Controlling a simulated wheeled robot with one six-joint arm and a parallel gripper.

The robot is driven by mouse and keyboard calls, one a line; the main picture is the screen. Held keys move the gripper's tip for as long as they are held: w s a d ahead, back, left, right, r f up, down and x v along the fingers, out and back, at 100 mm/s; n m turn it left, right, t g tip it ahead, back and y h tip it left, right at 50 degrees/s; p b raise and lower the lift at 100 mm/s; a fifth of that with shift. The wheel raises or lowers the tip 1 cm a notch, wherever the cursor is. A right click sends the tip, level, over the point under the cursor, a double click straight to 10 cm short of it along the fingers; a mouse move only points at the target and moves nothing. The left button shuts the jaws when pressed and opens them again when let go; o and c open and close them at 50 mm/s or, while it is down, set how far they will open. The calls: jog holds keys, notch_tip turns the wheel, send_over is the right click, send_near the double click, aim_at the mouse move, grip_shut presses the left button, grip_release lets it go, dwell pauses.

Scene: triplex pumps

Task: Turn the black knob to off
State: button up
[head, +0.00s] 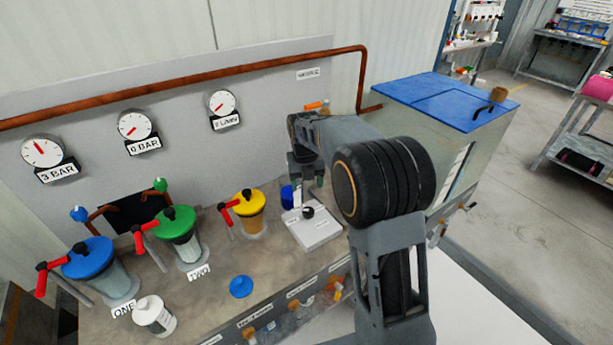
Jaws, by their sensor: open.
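The black knob (308,212) sits on a white control plate (325,230) on the bench, at the middle of the head view. Small labels lie on the plate around the knob, but they are too small to read. My gripper (306,182) is open and points down just above the knob, with a small gap in the picture. I cannot tell which way the knob points.
A small blue object (287,197) stands beside the plate. Pumps with yellow (249,203), green (174,219) and blue (87,257) tops stand to the left. A blue-lidded box (445,98) stands right.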

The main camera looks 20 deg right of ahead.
aim_at(308, 210)
jog(key=shift+r, duration=1.2)
jog(key=f+m, duration=0.4)
jog(key=m, duration=0.8)
jog(key=f+m+p, duration=0.1)
jog(key=f+m, duration=0.4)
jog(key=m, duration=0.7)
jog(key=f+m, duration=0.5)
jog(key=m, duration=0.7)
jog(key=shift+d+p, duration=0.2)
jog(key=shift+p, duration=0.15)
